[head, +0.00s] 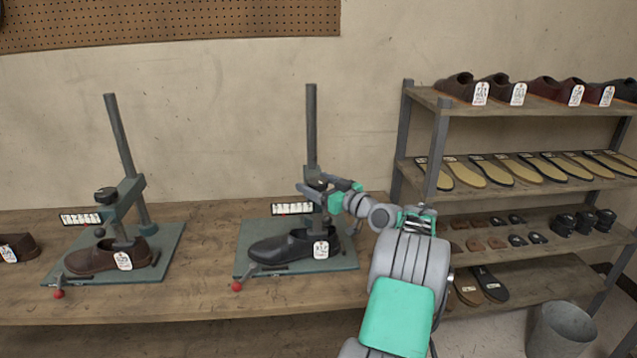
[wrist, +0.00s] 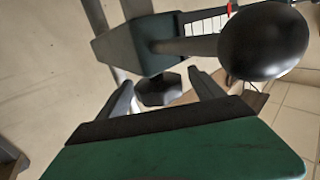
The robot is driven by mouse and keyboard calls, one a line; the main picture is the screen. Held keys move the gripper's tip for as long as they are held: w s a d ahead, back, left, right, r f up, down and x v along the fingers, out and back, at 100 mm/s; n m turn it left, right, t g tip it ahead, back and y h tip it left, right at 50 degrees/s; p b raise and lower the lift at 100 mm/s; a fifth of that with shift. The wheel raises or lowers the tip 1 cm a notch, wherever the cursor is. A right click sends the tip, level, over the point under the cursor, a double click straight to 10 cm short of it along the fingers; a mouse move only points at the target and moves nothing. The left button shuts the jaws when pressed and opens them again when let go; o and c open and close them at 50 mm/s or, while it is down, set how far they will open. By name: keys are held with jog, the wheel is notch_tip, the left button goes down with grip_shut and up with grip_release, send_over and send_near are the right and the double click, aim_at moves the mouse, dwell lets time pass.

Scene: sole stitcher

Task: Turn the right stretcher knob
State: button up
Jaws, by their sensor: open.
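The right stretcher (head: 311,130) stands on the bench with a black shoe (head: 285,249) under it. My gripper (head: 314,188) is at the stretcher's head, reaching in from the right. In the wrist view my gripper (wrist: 160,80) is open, with one finger on each side of a dark faceted knob (wrist: 158,92). The knob appears between the fingers and apart from them; its depth relative to the fingertips is hard to tell. In the head view my gripper partly covers the knob area.
A large black ball handle (wrist: 263,43) on a rod is close to the right finger in the wrist view. A left stretcher (head: 124,150) holds a brown shoe (head: 108,257).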

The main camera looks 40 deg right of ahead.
jog(key=shift+c, duration=0.3)
jog(key=c, duration=1.3)
jog(key=shift+s+d+r, duration=0.1)
jog(key=shift+d, duration=0.1)
jog(key=shift+a, duration=0.1)
jog(key=shift+h, duration=0.3)
